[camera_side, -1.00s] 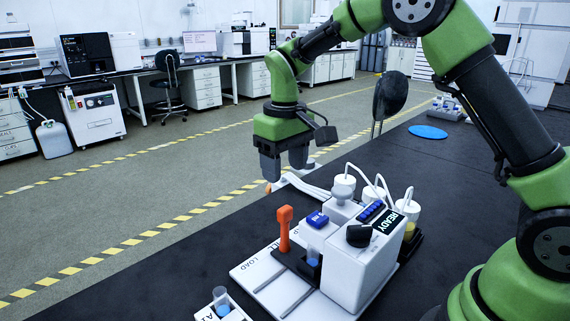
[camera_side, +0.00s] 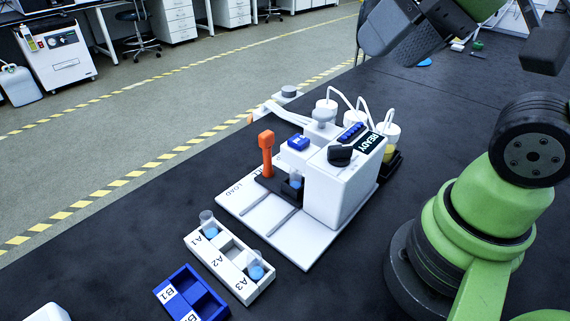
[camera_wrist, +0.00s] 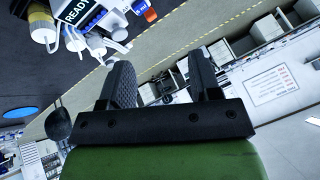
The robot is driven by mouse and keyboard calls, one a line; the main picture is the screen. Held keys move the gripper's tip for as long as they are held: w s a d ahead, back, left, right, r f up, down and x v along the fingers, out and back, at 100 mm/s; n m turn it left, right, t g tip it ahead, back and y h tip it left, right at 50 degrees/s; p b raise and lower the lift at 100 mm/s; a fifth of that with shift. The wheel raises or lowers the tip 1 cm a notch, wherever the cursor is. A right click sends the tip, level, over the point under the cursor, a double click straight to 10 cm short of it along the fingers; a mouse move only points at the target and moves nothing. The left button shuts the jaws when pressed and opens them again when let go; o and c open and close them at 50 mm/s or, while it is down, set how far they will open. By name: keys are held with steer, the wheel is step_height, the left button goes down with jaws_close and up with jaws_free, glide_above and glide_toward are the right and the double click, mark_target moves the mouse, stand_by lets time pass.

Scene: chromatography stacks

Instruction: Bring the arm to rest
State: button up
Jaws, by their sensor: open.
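My gripper (camera_side: 408,38) is at the top right of the side view, partly cut off by the frame, raised behind and to the right of the white machine. In the wrist view my gripper (camera_wrist: 160,80) has its two dark fingers spread apart with nothing between them. The white machine (camera_side: 345,195) with a READY label stands on a white base plate marked LOAD. A small vial with blue content (camera_side: 296,181) sits in its dark holder, beside an upright orange handle (camera_side: 266,150). The gripper touches none of these.
A white rack (camera_side: 226,272) holds vials with blue content at A1 (camera_side: 209,226) and A3 (camera_side: 256,269); A2 looks empty. A blue rack (camera_side: 188,282) is in front, partly cut off. White-capped bottles (camera_side: 385,140) with tubes stand behind the machine.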

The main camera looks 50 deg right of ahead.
steer(key=shift+s+f, duration=0.2)
steer(key=shift+s, duration=0.35)
stand_by(2.1)
